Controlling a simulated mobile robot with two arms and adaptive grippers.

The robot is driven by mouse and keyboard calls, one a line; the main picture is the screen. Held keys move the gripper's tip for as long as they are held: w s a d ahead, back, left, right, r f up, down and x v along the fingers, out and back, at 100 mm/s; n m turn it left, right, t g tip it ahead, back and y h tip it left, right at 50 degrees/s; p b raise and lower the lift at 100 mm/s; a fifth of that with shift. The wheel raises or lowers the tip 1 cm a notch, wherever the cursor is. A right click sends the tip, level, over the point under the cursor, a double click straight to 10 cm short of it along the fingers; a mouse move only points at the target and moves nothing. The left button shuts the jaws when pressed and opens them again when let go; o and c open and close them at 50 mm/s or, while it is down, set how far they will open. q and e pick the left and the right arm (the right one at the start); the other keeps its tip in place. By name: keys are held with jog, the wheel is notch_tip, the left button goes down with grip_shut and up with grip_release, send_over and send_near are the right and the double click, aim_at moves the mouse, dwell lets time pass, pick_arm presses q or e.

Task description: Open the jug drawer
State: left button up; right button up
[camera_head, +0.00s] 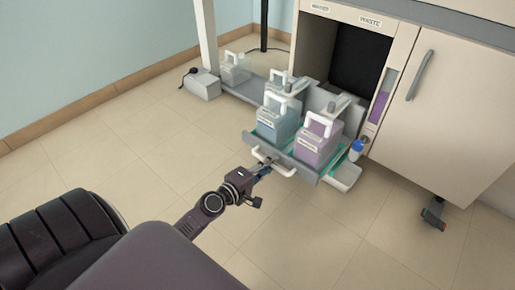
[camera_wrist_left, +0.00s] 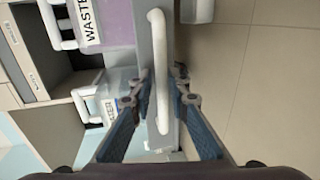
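The jug drawer (camera_head: 282,154) stands pulled out of the cabinet, with a teal jug (camera_head: 277,118) and a purple jug (camera_head: 317,145) in it. Its white bar handle (camera_head: 276,163) is on the grey front. My left gripper (camera_head: 265,169) is at this handle. The purple jug's label (camera_wrist_left: 88,22) reads "WASTE". My right gripper is not in view.
A dark cabinet opening (camera_head: 352,62) lies behind the drawer. A closed cabinet door (camera_head: 435,110) is at the right, with a caster (camera_head: 433,214) below. The tiled floor (camera_head: 150,150) in front is clear.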

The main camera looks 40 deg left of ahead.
pick_arm(q)
jog(key=v, duration=1)
jog(key=shift+s, duration=0.35)
jog(key=shift+a, duration=0.1)
